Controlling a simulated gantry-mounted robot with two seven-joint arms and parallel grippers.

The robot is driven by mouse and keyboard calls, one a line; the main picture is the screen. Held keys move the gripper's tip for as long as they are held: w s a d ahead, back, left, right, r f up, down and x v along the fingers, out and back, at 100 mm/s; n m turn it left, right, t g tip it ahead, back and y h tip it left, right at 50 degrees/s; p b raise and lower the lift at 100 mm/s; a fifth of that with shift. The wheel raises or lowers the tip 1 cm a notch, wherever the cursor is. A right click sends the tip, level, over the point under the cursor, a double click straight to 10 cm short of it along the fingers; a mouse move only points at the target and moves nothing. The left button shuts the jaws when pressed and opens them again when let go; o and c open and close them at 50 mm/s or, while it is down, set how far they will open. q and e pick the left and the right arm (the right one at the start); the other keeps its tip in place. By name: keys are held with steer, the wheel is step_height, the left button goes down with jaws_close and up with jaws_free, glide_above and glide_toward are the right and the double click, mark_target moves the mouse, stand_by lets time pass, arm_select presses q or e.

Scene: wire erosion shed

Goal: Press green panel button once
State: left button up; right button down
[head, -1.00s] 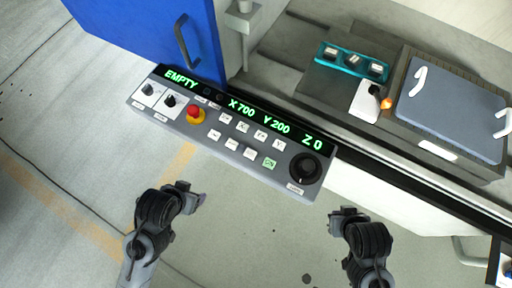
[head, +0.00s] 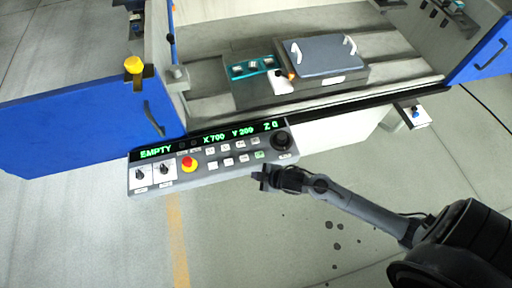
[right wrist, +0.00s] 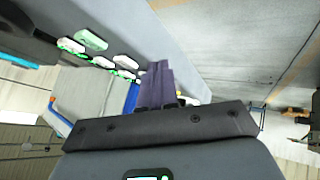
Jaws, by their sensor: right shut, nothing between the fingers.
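The green button (head: 259,155) is in the lower row of keys on the grey control panel (head: 200,180), left of the black dial. It also shows in the right wrist view (right wrist: 90,40), at upper left. My right gripper (head: 261,177) is shut and empty, just below the panel's lower edge in the head view and close to the green button. In the right wrist view its closed fingers (right wrist: 158,86) point toward the panel, with a gap between them and the green button. My left gripper is out of view.
White keys (head: 228,162) adjoin the green one. The panel also has a red stop button (head: 189,164), a black dial (head: 281,139) and two switches at left. A blue door (head: 80,135) stands behind it.

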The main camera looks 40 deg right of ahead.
arm_select(q)
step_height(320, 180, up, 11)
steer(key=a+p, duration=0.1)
steer(key=p, duration=0.8)
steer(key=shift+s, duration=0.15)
arm_select(e)
steer(key=w+d+r+n, duration=0.2)
steer(key=w+d+r, duration=0.4)
steer(key=r, duration=0.4)
steer(key=shift+w+d+n+t, duration=0.15)
steer(key=shift+d+n+t, duration=0.15)
steer(key=shift+d, duration=0.45)
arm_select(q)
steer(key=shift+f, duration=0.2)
arm_select(e)
steer(key=b, duration=0.7)
glide_above(261, 156)
step_height(261, 156, down, 7)
steer(key=shift+d, duration=0.15)
steer(key=shift+f+b, duration=0.5)
steer(key=shift+f, duration=0.3)
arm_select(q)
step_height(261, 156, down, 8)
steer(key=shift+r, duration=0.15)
